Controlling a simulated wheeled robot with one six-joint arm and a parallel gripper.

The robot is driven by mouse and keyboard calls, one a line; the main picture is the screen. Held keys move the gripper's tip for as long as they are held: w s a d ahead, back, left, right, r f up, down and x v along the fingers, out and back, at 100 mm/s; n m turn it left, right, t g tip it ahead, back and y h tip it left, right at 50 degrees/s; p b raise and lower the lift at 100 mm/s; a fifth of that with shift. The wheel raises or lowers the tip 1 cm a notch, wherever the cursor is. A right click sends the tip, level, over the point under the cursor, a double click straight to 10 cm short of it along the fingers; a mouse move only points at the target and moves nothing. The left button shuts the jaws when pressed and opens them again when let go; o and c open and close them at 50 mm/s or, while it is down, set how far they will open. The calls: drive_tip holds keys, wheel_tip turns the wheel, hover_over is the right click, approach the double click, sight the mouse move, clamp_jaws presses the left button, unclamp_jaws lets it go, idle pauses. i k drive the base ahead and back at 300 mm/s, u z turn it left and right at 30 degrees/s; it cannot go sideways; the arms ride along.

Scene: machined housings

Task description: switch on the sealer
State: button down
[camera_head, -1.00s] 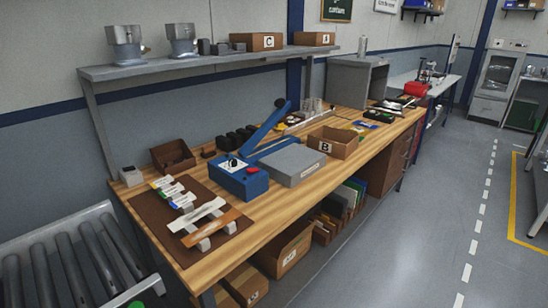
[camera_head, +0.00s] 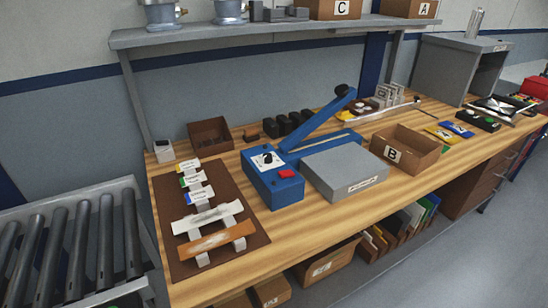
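The sealer (camera_head: 273,186) is a blue box on the wooden bench, with its long blue arm (camera_head: 318,125) raised up and to the right. Its front panel carries a dark knob (camera_head: 267,158) on a white dial and a red switch (camera_head: 287,173). The switch's position is too small to tell. My gripper is not in view.
A grey block (camera_head: 344,172) sits right of the sealer and box B (camera_head: 408,150) beyond it. A brown mat (camera_head: 257,237) with labelled pieces and strips lies to the left. A roller conveyor (camera_head: 62,245) stands at far left. A shelf (camera_head: 250,33) runs above.

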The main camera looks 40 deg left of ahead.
sight(283, 174)
drive_tip(key=u, duration=0.75)
drive_tip(key=i, duration=1.05)
drive_tip(key=u, duration=0.9)
